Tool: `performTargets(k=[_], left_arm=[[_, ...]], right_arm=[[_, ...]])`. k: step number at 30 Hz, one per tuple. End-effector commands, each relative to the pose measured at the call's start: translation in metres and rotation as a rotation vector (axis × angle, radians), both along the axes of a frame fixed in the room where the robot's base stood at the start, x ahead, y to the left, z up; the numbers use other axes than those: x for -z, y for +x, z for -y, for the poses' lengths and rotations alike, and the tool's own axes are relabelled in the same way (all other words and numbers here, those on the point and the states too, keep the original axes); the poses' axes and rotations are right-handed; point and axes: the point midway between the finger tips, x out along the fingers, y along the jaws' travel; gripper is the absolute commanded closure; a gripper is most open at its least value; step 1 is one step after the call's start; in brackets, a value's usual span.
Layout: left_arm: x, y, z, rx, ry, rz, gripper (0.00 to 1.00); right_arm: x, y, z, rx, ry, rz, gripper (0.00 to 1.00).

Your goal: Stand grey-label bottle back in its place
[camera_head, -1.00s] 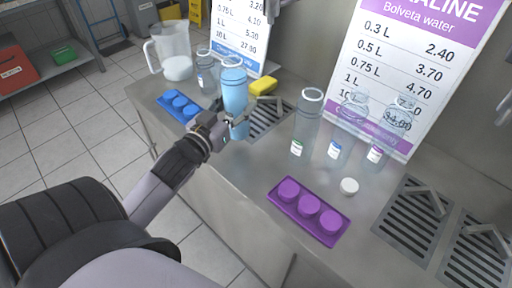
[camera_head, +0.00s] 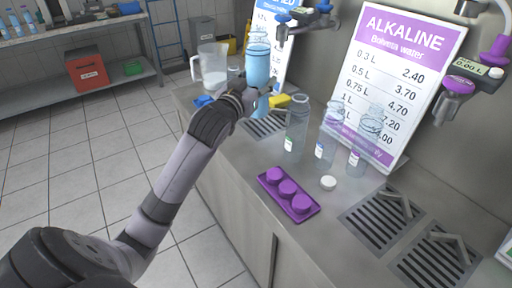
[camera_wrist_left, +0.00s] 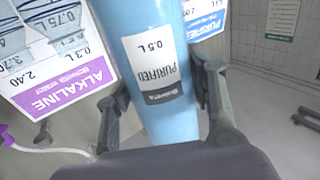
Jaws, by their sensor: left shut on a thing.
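The bottle in my left gripper (camera_head: 252,98) is blue-filled and upright (camera_head: 258,62). In the left wrist view the same bottle (camera_wrist_left: 160,110) has a white label with a dark grey band, reading 0.5 L PURIFIED. The gripper's fingers (camera_wrist_left: 160,100) are on both sides of it, shut on it. In the head view the gripper hides part of its lower half. It is at the far part of the counter, left of the other bottles; I cannot tell whether its base touches anything. My right gripper is not in view.
Clear bottles with green (camera_head: 296,128), blue (camera_head: 327,135) and purple (camera_head: 361,150) labels stand on the counter (camera_head: 235,160). Nearby are a purple cap tray (camera_head: 272,190), white cap (camera_head: 328,183), yellow sponge (camera_head: 280,101), jug (camera_head: 211,68), blue tap (camera_head: 283,32) and price sign (camera_head: 400,75).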

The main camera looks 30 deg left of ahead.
Motion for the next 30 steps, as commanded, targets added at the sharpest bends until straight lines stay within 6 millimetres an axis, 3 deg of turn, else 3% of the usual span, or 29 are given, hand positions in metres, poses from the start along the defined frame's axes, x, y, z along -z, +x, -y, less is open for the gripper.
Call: performTargets(k=[3, 12, 30], left_arm=[[0.035, -0.001, 0.0, -0.001, -0.002, -0.004, 1.0], [0.104, -0.001, 0.0, 0.0, -0.002, 0.002, 1.0], [0.168, -0.001, 0.0, 0.001, 0.001, 0.006, 1.0]], right_arm=[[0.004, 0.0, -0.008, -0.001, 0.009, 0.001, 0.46], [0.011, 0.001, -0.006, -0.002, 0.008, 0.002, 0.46], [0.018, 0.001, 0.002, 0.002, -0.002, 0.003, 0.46]])
